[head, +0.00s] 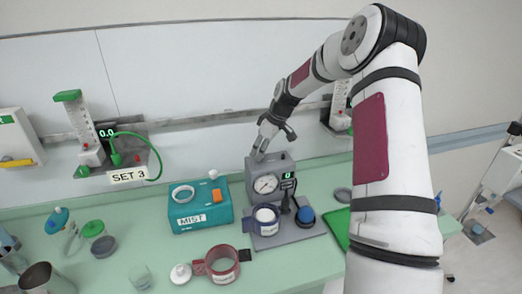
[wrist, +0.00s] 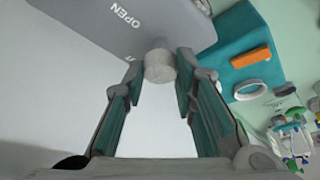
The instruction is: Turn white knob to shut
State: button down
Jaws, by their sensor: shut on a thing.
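The white knob (wrist: 159,67) is a short pale cylinder on the grey unit, beside the printed word OPEN (wrist: 121,17) in the wrist view. My gripper (wrist: 158,76) has one finger on each side of the knob and is shut on it. In the head view my gripper (head: 261,144) reaches down to the top of the grey unit (head: 258,192), which has a round dial gauge (head: 265,184) and a small display (head: 287,175) with a green digit. The knob is hidden there, and its pointing direction cannot be told.
A teal MIST box (head: 198,214) with an orange switch stands left of the grey unit. A white cup (head: 266,221) stands on the unit's base, and a dark red mug (head: 222,264) stands in front. A wall flowmeter (head: 85,130) with a green hose hangs at left.

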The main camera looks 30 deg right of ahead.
dwell(0.4)
jog(key=c, duration=1.3)
grip_release()
jog(key=shift+c, duration=0.2)
jog(key=v, duration=1.2)
